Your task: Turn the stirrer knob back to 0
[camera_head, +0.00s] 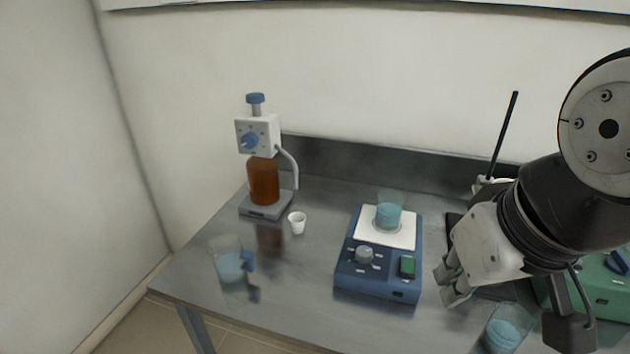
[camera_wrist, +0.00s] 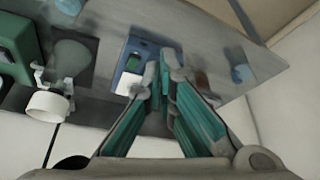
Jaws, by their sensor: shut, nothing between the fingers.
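The stirrer (camera_head: 375,285) is a blue box with a white top plate, standing on the grey bench in the head view. Its round grey knob (camera_head: 364,254) is on the sloped front panel, left of a green switch (camera_head: 407,266). The pointer's exact setting is too small to read. A beaker of blue liquid (camera_head: 389,213) stands on the plate. My gripper (camera_head: 449,286) is shut and empty, right of the stirrer and apart from the knob. In the wrist view the stirrer (camera_wrist: 131,82) shows beyond my gripper's fingertips (camera_wrist: 160,66); the knob is not clear there.
A dispenser with a brown bottle (camera_head: 264,181) and a small white cup (camera_head: 297,223) stand at the left. A beaker (camera_head: 230,264) is near the front left, another (camera_head: 506,328) at the front right. A green device (camera_head: 600,292) is partly behind my arm.

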